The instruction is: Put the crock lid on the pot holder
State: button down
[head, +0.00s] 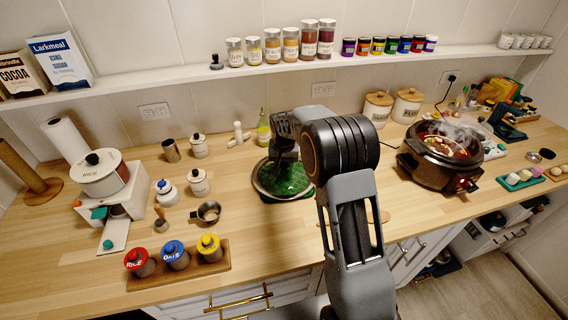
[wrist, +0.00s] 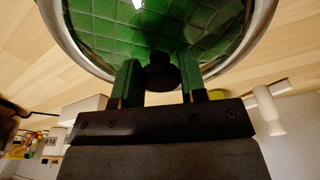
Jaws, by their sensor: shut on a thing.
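The crock lid (head: 258,187) is a round glass lid with a metal rim and a black knob; it also shows in the wrist view (wrist: 58,34). My gripper (head: 285,158) is shut on the knob, with one finger on each side of it in the wrist view (wrist: 160,78). The green quilted pot holder (head: 290,182) shows through the glass, directly under the lid. It fills most of the lid's area in the wrist view (wrist: 105,30). I cannot tell whether the lid touches the pot holder or hangs just above it.
The open, steaming slow cooker (head: 438,158) stands to the right. A small metal cup (head: 208,212) and a rack of colored-lid jars (head: 176,258) are to the left. The counter between lid and cooker is mostly clear.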

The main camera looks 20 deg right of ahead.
aim_at(284, 165)
jog(key=c, duration=0.7)
grip_release()
jog(key=shift+f, duration=0.15)
jog(key=shift+o, duration=0.2)
notch_tip(284, 165, up, 11)
jog(key=s+b, duration=0.1)
jog(key=s+r+n, duration=0.1)
jog(key=s+r, duration=0.4)
jog(key=s, duration=0.2)
jog(key=s+f+n+t, duration=0.1)
jog(key=s+f, duration=0.1)
jog(key=s, duration=0.8)
jog(key=s+f+n+t, duration=0.1)
jog(key=s+f, duration=0.1)
jog(key=s, duration=0.7)
jog(key=shift+s+n+t, duration=0.3)
jog(key=shift+s+t, duration=0.1)
